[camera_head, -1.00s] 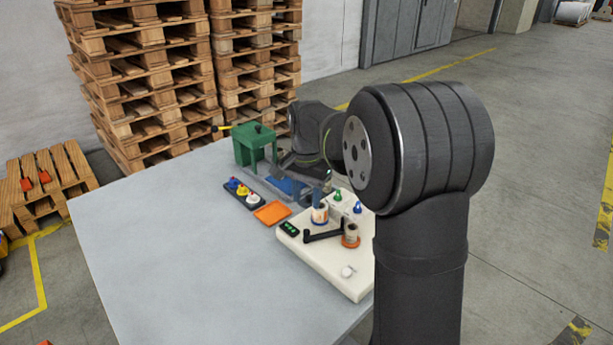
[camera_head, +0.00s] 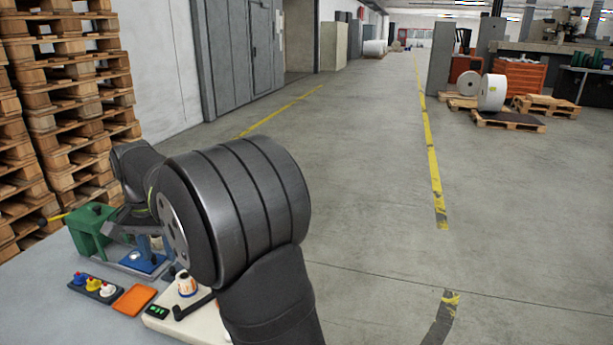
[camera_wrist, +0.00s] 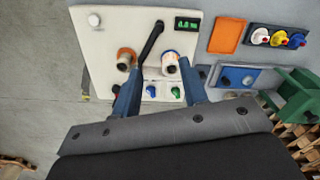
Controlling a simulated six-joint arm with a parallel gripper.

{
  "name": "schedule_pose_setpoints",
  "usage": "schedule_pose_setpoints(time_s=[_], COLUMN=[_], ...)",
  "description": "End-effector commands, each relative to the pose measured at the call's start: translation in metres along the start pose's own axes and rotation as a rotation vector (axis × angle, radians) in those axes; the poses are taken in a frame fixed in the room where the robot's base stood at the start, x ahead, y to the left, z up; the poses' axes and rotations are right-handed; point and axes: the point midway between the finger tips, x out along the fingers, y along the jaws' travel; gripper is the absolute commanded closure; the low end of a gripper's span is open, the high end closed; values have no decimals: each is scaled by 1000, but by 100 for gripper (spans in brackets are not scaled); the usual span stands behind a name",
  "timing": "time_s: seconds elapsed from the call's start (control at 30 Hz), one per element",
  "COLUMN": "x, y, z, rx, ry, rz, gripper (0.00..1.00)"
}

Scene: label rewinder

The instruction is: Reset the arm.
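My gripper (camera_wrist: 160,64) shows in the wrist view with its two blue fingers apart and nothing held between them. It is above the rewinder's cream base (camera_wrist: 97,55). Beyond the fingertips are a white roll with an orange and blue edge (camera_wrist: 170,63) and a brown core (camera_wrist: 126,58), with a black crank arm (camera_wrist: 150,42) between them. The height of the fingers over these is hard to tell. In the head view my arm hides the gripper and much of the base (camera_head: 205,325); the white roll (camera_head: 186,285) shows beside the arm.
An orange tray (camera_wrist: 227,35), a panel with coloured knobs (camera_wrist: 280,37), a blue pad (camera_wrist: 236,78) and a green stand (camera_wrist: 297,92) lie beside the rewinder. Pallet stacks (camera_head: 70,90) rise behind the table. Open floor (camera_head: 370,190) lies to the right.

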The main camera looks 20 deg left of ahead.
Motion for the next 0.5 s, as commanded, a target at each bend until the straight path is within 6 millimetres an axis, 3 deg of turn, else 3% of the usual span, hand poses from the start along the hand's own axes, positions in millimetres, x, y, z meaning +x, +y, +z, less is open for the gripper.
schedule_pose_setpoints(time_s=[0.23,0.5], x=[14,64], y=[0,0], z=[0,1], rx=[0,0], ry=[-2,-4], rz=[2,4], gripper=[60,60])
